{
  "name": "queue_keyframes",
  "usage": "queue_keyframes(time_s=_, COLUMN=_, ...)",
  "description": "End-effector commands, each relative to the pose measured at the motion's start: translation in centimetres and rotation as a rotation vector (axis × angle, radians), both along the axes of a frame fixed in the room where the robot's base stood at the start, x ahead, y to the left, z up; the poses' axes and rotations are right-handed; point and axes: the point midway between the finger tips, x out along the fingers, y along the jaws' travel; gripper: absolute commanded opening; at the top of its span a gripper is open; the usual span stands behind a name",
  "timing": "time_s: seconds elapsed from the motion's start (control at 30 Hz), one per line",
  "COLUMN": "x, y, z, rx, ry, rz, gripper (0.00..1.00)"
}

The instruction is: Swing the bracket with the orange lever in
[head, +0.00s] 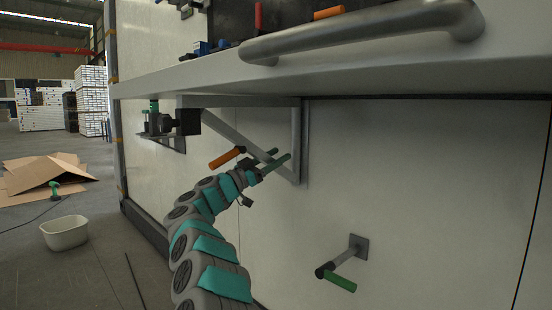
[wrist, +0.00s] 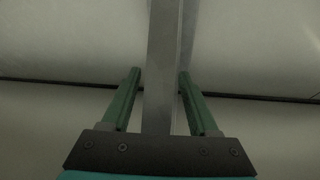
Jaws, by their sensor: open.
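The bracket (head: 299,140) is a grey metal triangle under the shelf, with a diagonal strut running down to the right. The orange lever (head: 224,158) with a black end sits beside the diagonal strut, left of my gripper. My gripper (head: 281,154) is open, with its green fingers reaching up to the strut's lower part. In the wrist view the fingers of my gripper (wrist: 159,74) stand on either side of a grey metal bar (wrist: 163,60). A gap shows at the left finger; the right finger is close to the bar, and contact cannot be told.
A grey shelf (head: 350,82) with a thick metal handle (head: 360,32) overhangs my arm. A green lever (head: 340,283) juts from the wall at lower right. Another bracket with a green-topped fitting (head: 154,106) is at left. A white tub (head: 65,233) and cardboard (head: 45,172) lie on the floor.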

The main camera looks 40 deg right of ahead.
Motion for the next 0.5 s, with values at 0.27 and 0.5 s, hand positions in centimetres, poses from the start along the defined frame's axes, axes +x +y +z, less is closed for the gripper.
queue_keyframes(time_s=0.27, x=0.00, y=0.01, z=-0.03, rx=0.000, ry=0.000, rz=0.000, gripper=0.38)
queue_keyframes(time_s=0.5, x=0.00, y=0.01, z=-0.02, rx=0.000, ry=0.000, rz=0.000, gripper=0.11)
